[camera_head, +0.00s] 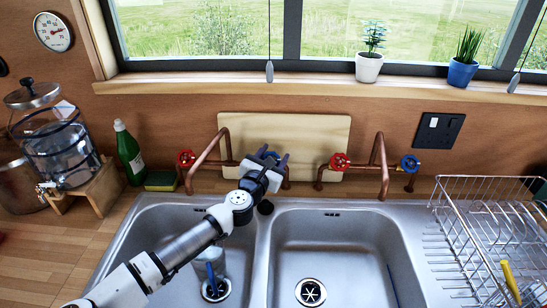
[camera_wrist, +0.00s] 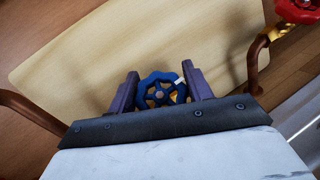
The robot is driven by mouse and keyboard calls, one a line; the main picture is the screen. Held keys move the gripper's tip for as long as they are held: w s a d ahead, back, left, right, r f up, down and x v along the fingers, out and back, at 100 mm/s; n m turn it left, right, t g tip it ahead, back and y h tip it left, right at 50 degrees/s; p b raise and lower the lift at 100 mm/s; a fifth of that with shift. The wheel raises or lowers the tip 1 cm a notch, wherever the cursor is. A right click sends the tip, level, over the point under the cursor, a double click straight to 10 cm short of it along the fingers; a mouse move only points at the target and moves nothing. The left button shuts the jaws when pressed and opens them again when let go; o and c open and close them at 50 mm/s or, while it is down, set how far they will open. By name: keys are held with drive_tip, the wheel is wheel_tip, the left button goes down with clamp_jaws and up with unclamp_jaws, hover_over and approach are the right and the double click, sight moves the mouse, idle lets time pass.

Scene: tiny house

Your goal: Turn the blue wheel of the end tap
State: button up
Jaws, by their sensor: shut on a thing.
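Two copper taps stand behind the sink, each with a red and a blue wheel. My gripper (camera_head: 273,157) is at the left tap (camera_head: 208,147). In the wrist view, the left tap's blue wheel (camera_wrist: 160,90) sits between the two fingers of my gripper (camera_wrist: 160,72), which are shut on its sides. My gripper partly hides this wheel in the head view. The left tap's red wheel (camera_head: 186,159) is free. The right tap (camera_head: 378,152) has its blue wheel (camera_head: 410,164) at the far right, with nothing touching it. Its red wheel (camera_head: 340,162) is nearer my gripper.
A wooden board (camera_head: 318,130) leans on the wall behind the taps. The double sink (camera_head: 335,245) lies below, with a glass (camera_head: 208,268) in its left basin. A green bottle (camera_head: 129,152) and sponge (camera_head: 160,181) stand left. A wire dish rack (camera_head: 490,215) is right.

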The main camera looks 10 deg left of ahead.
drive_tip(key=shift+a+n+t+y+b, duration=0.15)
drive_tip(key=shift+n+y+b, duration=0.2)
drive_tip(key=shift+n+y, duration=0.65)
drive_tip(key=shift+n+t+y+b, duration=0.15)
drive_tip(key=shift+n+y+b, duration=0.15)
drive_tip(key=shift+n+y, duration=0.7)
drive_tip(key=o, duration=1)
drive_tip(key=shift+s+d+f+b, duration=0.15)
drive_tip(key=shift+s+b, duration=0.7)
drive_tip(key=shift+s, duration=1.45)
drive_tip(key=shift+s+d+f+b, duration=0.15)
drive_tip(key=shift+s+b, duration=0.7)
drive_tip(key=shift+s, duration=1.45)
drive_tip(key=shift+s+d+b, duration=0.15)
drive_tip(key=shift+s+b, duration=0.7)
drive_tip(key=shift+s, duration=1.45)
